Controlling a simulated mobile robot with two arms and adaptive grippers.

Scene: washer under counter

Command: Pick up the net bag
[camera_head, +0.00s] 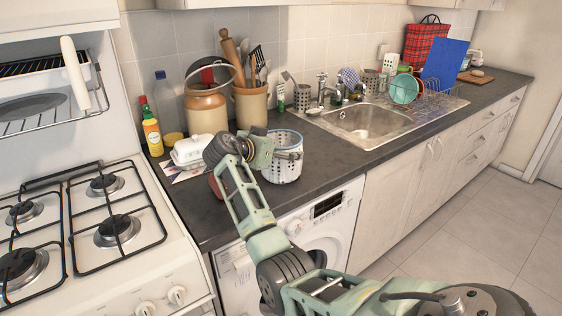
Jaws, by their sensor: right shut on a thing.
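The net bag (285,167) looks like a white, round, perforated holder with a blue rim. It is upright at the front edge of the counter, above the washing machine. My right arm reaches in from the lower right. My right gripper (272,152) is at the bag's left upper side, shut on its rim. The fingertips are partly hidden against the bag. I cannot tell whether the bag's base touches the counter. My left gripper is not in view.
The dark counter (325,155) is clear right of the bag, up to the sink (365,122). A white butter dish (190,149), a stoneware jar (207,110) and a utensil pot (250,105) stand left and behind. The gas hob (140,265) is at left; the washing machine (340,225) is below.

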